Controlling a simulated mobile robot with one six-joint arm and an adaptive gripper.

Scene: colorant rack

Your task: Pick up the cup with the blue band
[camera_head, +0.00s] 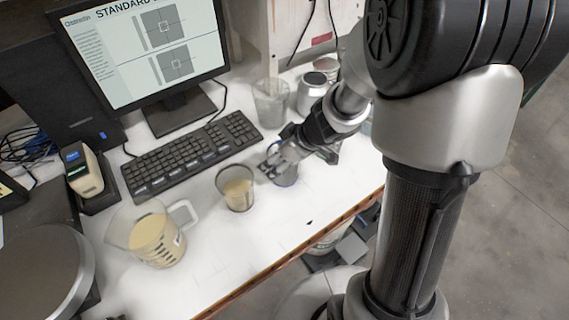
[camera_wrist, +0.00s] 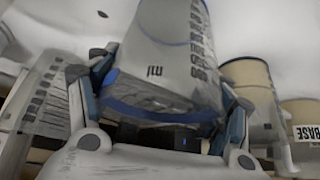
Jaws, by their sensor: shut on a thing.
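The cup with the blue band (camera_wrist: 165,60) is a clear, greyish cup with printed graduations and a blue band near one end. It is between the fingers of my gripper (camera_wrist: 160,105), which are shut on it, one on each side. In the head view, the cup (camera_head: 286,176) shows partly behind the fingers of my gripper (camera_head: 282,162), at the right part of the white table. The fingers hide much of it there. I cannot tell whether it touches the table.
A cup of beige liquid (camera_head: 238,192) stands just left of my gripper. A beige-filled pitcher (camera_head: 155,240) stands further left. Behind are a keyboard (camera_head: 190,155), a clear container (camera_head: 270,103) and a silver can (camera_head: 312,93). The table's front edge (camera_head: 290,250) is near.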

